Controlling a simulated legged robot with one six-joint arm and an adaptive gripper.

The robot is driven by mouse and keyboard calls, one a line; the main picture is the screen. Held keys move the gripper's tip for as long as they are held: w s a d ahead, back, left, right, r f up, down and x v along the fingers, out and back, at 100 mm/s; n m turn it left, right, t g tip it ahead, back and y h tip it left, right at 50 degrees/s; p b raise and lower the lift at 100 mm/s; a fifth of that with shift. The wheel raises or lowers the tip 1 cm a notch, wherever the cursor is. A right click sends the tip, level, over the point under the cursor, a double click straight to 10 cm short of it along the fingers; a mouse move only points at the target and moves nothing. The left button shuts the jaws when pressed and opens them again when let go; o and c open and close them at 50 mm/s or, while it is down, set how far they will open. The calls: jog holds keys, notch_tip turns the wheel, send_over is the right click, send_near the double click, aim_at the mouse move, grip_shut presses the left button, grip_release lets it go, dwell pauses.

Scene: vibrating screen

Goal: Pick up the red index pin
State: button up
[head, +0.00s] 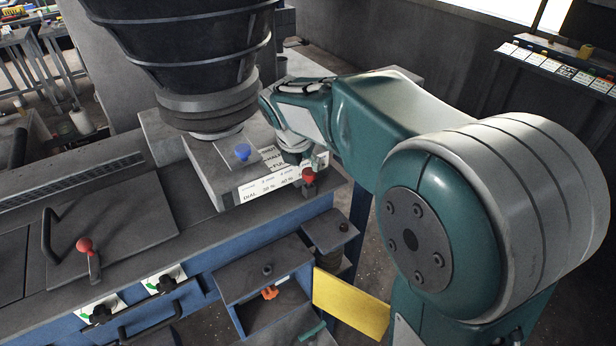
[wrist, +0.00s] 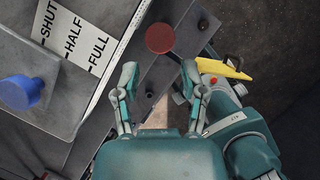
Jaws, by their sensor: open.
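The red index pin (head: 308,175) has a round red head and stands upright at the right end of the machine, beside a white dial label. In the wrist view its red head (wrist: 160,38) shows from above, just beyond the fingertips and roughly centred between them. My gripper (wrist: 160,72) is open and empty, with its fingers apart on either side of a gap short of the pin. In the head view my gripper (head: 297,152) is over the machine corner close to the pin, partly hidden by my arm. The lower part of the pin is hard to see in the wrist view.
A blue knob (head: 243,152) stands left of the pin, by a SHUT/HALF/FULL plate (wrist: 85,35). A black hopper (head: 185,45) rises behind. A red-knobbed lever (head: 86,248) is far left. A yellow panel (head: 350,302) juts out below. Open bins sit at the front.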

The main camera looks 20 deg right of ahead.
aim_at(308, 172)
jog(key=shift+x, duration=0.85)
jog(key=x, duration=0.5)
jog(key=shift+w+r, duration=0.1)
jog(key=shift+w, duration=0.05)
jog(key=shift+d, duration=0.1)
grip_shut()
